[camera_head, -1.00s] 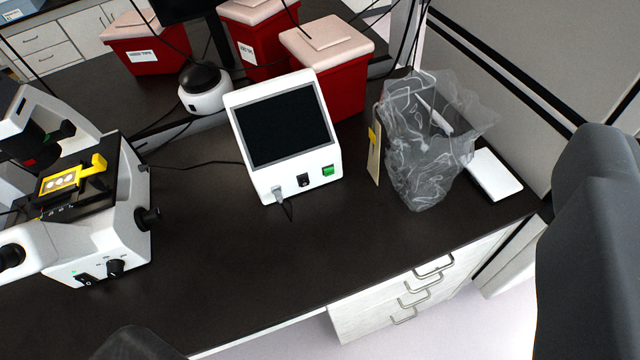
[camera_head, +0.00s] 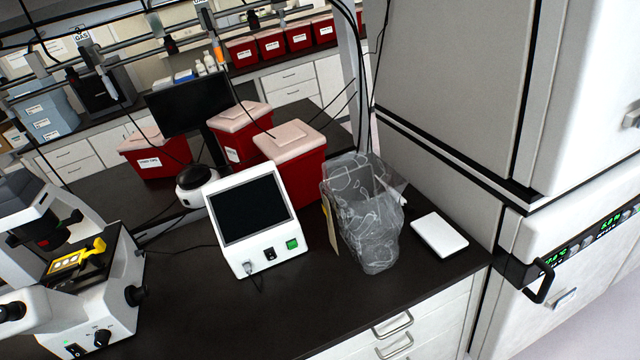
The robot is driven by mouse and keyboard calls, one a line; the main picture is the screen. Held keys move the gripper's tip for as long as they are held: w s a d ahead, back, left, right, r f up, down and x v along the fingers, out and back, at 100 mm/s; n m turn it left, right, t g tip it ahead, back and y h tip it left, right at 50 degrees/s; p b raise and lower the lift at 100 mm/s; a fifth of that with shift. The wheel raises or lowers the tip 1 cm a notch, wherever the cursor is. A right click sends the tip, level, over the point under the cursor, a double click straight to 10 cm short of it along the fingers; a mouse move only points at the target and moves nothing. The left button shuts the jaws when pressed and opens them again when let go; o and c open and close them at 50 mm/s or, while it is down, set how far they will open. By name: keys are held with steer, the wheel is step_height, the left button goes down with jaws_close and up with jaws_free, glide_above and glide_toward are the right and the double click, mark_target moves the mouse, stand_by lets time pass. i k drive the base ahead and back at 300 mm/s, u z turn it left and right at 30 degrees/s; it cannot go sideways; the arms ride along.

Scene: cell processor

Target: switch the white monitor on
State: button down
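The white monitor (camera_head: 212,222) stands on the dark bench near the middle of the view, its slanted front facing me. Its screen (camera_head: 250,208) is dark. Below the screen, from left to right, are a plugged-in cable connector (camera_head: 249,268), a small black switch (camera_head: 270,254) and a green button (camera_head: 292,244). The switch's position is too small to tell. My gripper is not in view.
A microscope (camera_head: 110,310) stands to the left. Red bins (camera_head: 300,170) stand behind the monitor. A clear plastic bag (camera_head: 365,215) and a white flat box (camera_head: 440,235) lie to the right. The bench top (camera_head: 300,305) in front of the monitor is clear.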

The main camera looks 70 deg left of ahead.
mark_target(270, 254)
steer(key=z, duration=0.05)
steer(key=k, duration=1.1)
steer(key=u, duration=1.05)
steer(key=i, duration=1.05)
